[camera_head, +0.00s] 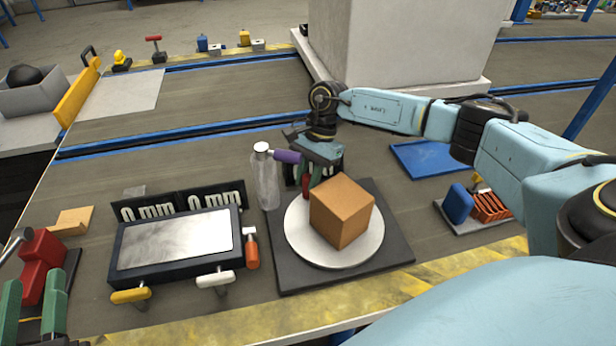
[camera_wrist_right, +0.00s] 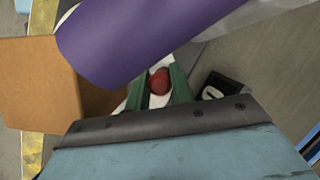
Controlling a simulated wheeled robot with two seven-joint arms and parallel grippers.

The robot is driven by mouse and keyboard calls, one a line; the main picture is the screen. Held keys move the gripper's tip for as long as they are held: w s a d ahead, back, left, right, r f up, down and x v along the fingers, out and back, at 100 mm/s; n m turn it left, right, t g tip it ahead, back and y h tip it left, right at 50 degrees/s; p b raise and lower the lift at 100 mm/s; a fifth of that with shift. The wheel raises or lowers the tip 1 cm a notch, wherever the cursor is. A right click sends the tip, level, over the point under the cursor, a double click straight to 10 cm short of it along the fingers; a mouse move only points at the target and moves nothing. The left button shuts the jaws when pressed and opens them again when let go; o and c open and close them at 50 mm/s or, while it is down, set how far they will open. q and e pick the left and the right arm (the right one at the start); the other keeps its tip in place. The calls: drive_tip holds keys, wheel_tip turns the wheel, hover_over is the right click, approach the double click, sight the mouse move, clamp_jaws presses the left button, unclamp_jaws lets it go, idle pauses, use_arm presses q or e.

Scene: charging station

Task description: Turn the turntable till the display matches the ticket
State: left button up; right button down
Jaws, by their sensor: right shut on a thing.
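The turntable is a pale round disc (camera_head: 297,232) on a dark square base (camera_head: 393,245), with a brown box (camera_head: 341,212) on it. My right gripper (camera_head: 309,184) is at the disc's far edge, its green fingers shut on a red knob (camera_wrist_right: 158,80). The knob also shows in the head view (camera_head: 306,191). A dark display (camera_head: 291,172) behind the turntable is mostly hidden by my right gripper; part of it shows in the wrist view (camera_wrist_right: 216,88). My left gripper (camera_head: 34,303) is open at the lower left. I cannot pick out a ticket.
A clear bottle (camera_head: 266,186) with a purple part (camera_head: 287,156) stands close left of my right gripper. A black-framed panel (camera_head: 175,245) with yellow and white levers lies left of the turntable, "0 mm" signs (camera_head: 148,207) behind it. A blue tray (camera_head: 420,160) lies right.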

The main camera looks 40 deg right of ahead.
use_arm(q)
drive_tip(key=shift+s+d+r+t, duration=0.1)
drive_tip(key=shift+s+r+t, duration=0.1)
drive_tip(key=shift+r+t, duration=0.45)
drive_tip(key=shift+s+d+r+t, duration=0.1)
drive_tip(key=shift+s+r+t, duration=0.2)
drive_tip(key=shift+r, duration=0.5)
use_arm(e)
drive_tip(key=shift+s+a+n, duration=0.1)
drive_tip(key=shift+a+n, duration=0.5)
drive_tip(key=shift+n, duration=0.1)
use_arm(q)
drive_tip(key=shift+w, duration=0.1)
use_arm(e)
drive_tip(key=c, duration=1.2)
unclamp_jaws()
drive_tip(key=shift+r, duration=0.15)
